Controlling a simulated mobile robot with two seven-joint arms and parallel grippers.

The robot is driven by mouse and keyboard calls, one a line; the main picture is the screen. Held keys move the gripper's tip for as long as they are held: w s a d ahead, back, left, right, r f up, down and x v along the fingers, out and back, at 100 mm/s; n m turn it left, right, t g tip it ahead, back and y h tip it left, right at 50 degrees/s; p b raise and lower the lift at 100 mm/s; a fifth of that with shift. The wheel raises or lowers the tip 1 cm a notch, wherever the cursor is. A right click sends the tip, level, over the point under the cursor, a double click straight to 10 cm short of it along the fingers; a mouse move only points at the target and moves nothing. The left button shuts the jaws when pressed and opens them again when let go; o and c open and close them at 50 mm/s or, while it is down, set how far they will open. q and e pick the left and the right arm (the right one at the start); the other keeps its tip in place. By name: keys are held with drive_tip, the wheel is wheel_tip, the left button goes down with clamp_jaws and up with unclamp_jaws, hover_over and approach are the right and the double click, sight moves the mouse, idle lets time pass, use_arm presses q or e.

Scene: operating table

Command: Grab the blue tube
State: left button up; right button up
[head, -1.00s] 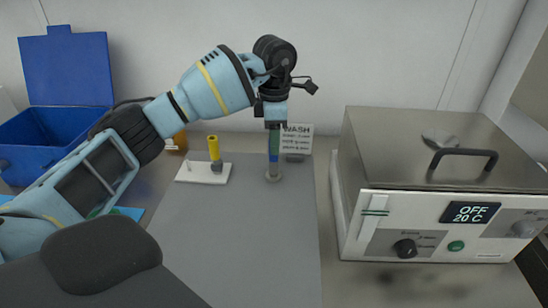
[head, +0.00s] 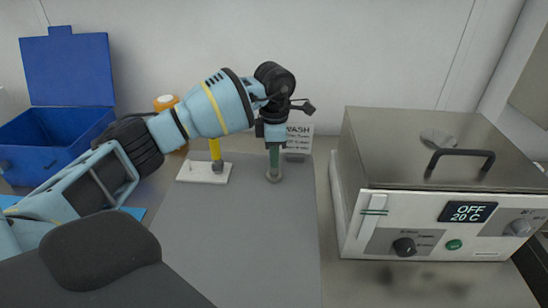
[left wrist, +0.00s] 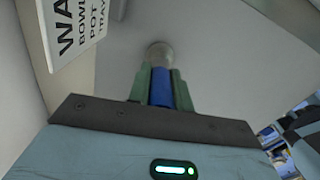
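My left gripper (head: 273,165) points straight down at the far edge of the grey mat. In the left wrist view, the blue tube (left wrist: 162,88) stands between its two green fingers, which lie flush against both sides with no gap showing. The tube's foot is at a small round grey base (head: 273,176) on the mat, also visible beyond the fingers (left wrist: 159,53). In the head view the fingers hide nearly all of the tube. My right gripper is in neither view.
A white rack (head: 203,174) with a yellow tube (head: 215,149) stands left of the gripper. A WASH sign (head: 299,138) is close behind at right. A steel bath (head: 440,150) fills the right side, a blue bin (head: 50,140) the far left. The grey mat (head: 240,240) is clear in front.

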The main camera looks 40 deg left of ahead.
use_arm(q)
clamp_jaws()
wheel_tip(320, 180, up, 10)
idle(0.4)
